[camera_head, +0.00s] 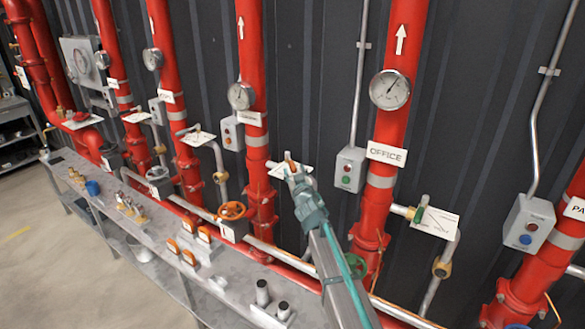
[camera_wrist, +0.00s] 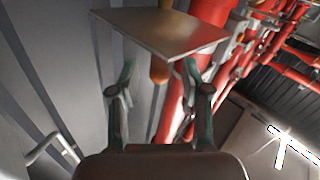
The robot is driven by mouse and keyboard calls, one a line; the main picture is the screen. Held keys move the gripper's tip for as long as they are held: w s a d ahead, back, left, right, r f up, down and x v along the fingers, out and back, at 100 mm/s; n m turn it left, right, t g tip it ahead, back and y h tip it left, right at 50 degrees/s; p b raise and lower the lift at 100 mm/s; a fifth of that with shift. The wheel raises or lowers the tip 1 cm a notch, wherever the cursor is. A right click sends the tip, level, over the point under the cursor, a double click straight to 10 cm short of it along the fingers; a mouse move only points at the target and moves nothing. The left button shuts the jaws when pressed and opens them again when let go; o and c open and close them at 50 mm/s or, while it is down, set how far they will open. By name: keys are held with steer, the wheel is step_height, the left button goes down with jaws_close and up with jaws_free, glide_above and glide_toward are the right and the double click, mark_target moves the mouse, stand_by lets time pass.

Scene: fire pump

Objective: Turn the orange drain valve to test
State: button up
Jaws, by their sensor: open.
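The orange drain valve handle (camera_head: 289,158) shows at the red riser left of the OFFICE riser, just beyond my gripper (camera_head: 294,178). A white sign plate (camera_head: 276,170) is beside it; its lettering is too small to read. In the wrist view my gripper (camera_wrist: 157,75) is open, one finger on each side. The orange handle (camera_wrist: 159,70) lies between the fingertips, partly hidden by the plate (camera_wrist: 165,32). I cannot tell whether either finger touches the handle.
The OFFICE riser (camera_head: 393,115) with its gauge and a green valve handle (camera_head: 418,214) stands to the right. A grey switch box (camera_head: 348,169) is near my gripper. A long bench (camera_head: 160,235) with several small fittings runs in front of the red risers.

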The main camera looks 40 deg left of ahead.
steer(key=v, duration=0.6)
steer(key=shift+s+d, duration=0.15)
steer(key=shift+s, duration=0.05)
